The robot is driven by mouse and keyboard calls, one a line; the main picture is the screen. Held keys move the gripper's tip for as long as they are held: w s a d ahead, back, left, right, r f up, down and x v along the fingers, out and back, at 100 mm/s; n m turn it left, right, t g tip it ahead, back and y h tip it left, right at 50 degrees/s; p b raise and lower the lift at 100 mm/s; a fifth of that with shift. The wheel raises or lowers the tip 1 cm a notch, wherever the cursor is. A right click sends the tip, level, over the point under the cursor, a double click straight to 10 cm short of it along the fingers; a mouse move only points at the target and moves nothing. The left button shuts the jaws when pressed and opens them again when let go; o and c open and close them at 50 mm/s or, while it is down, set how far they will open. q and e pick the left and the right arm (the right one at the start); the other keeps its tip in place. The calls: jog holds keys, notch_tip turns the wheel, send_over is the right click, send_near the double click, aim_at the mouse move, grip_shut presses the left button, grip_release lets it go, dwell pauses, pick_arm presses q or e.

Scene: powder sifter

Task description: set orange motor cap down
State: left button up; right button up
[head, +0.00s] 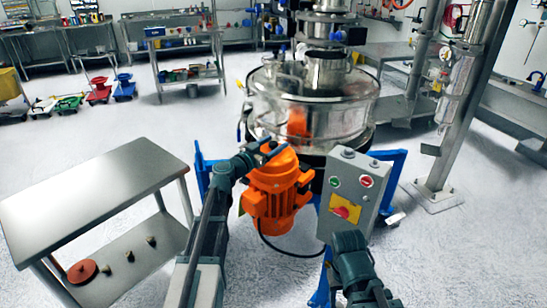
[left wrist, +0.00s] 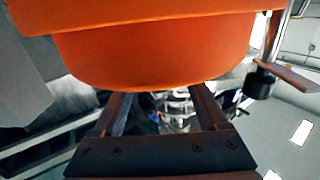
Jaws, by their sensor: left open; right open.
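I cannot tell a separate cap from the motor body. My left gripper (head: 270,152) is at the top left of the motor, with its two fingers apart. In the left wrist view a large smooth orange surface with a rounded lower edge (left wrist: 150,55) fills the top, in front of the spread fingers (left wrist: 160,110). I cannot tell whether they touch it. My right arm shows at the bottom right of the head view, but its gripper cannot be made out.
A steel table (head: 95,195) stands at the left with a bare top. Its lower shelf holds a reddish round disc (head: 82,271) and several small dark pieces. A grey control box (head: 350,190) is right of the motor. A blue frame (head: 385,165) surrounds the sifter base.

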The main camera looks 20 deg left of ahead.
pick_arm(q)
jog(key=shift+w, duration=0.1)
grip_shut()
dwell(0.3)
dwell(1.0)
